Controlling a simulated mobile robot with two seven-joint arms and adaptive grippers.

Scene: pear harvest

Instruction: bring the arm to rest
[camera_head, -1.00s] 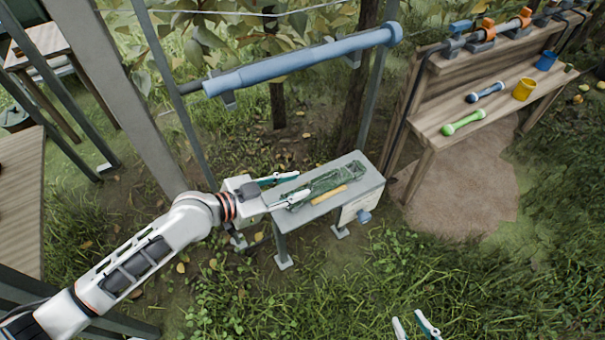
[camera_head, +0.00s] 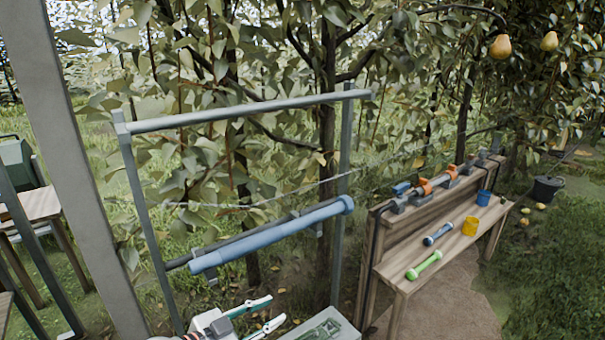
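My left gripper (camera_head: 264,314) is at the bottom of the head view. Its two green-and-white fingers are spread, with nothing between them. It is just left of a small grey stand (camera_head: 345,332), which is cut off by the lower edge. A dark green tool (camera_head: 320,332) lies on the stand, only partly in view. Most of my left arm is below the picture, and my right gripper is out of view.
A metal frame (camera_head: 245,108) carries a long blue tube (camera_head: 270,238) behind the gripper. At right, a wooden bench (camera_head: 400,270) holds a green-ended tool (camera_head: 424,265), a blue-ended tool (camera_head: 438,234), a yellow cup (camera_head: 471,226) and a blue cup (camera_head: 484,197). Pears (camera_head: 500,47) hang at top right.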

